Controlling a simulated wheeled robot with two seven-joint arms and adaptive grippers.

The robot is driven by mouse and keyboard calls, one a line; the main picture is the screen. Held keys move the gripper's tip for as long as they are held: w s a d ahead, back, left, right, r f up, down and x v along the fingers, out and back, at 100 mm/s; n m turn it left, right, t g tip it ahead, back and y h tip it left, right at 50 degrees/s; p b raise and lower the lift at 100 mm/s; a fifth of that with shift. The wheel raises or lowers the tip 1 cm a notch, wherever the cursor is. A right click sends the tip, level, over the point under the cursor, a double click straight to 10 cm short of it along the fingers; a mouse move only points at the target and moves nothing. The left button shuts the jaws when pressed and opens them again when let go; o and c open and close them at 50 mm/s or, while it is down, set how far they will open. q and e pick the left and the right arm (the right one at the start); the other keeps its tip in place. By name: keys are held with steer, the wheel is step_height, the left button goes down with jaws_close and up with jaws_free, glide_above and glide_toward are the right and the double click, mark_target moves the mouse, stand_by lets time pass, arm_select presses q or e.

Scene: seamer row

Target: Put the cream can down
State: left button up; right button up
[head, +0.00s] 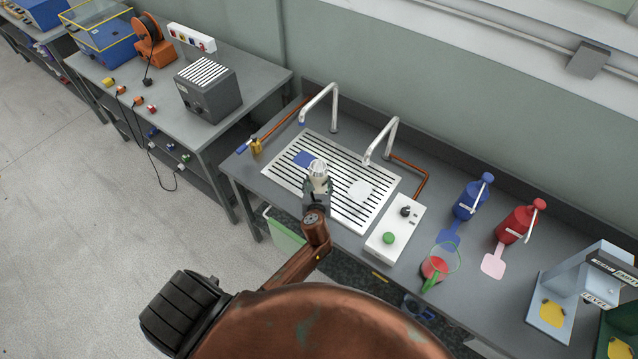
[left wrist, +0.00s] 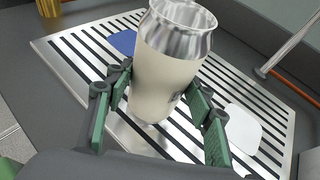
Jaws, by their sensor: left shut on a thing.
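The cream can (left wrist: 168,75), with a bare silver top, stands about upright between the green-padded fingers of my left gripper (left wrist: 160,112), which is shut on it. In the head view the can (head: 318,167) and my left gripper (head: 317,186) are over the slotted metal drip tray (head: 337,218). The can's lower end is near the slats; I cannot tell whether it touches them. A blue square (head: 304,159) lies on the tray just behind and left of the can. A white square (head: 360,191) lies to its right. My right gripper is not in view.
Two bent metal spouts (head: 320,96) (head: 381,138) rise behind the tray. A white control box (head: 394,229) with a green button stands right of it. Further right are a jug (head: 440,264), a blue pump bottle (head: 472,199) and a red one (head: 519,223).

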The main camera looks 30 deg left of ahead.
arm_select(q)
steer(key=shift+f, duration=0.2)
steer(key=o, duration=1.3)
steer(key=shift+c, duration=0.2)
steer(key=shift+r, duration=0.15)
steer(key=p+v, duration=0.1)
steer(key=v, duration=1.1)
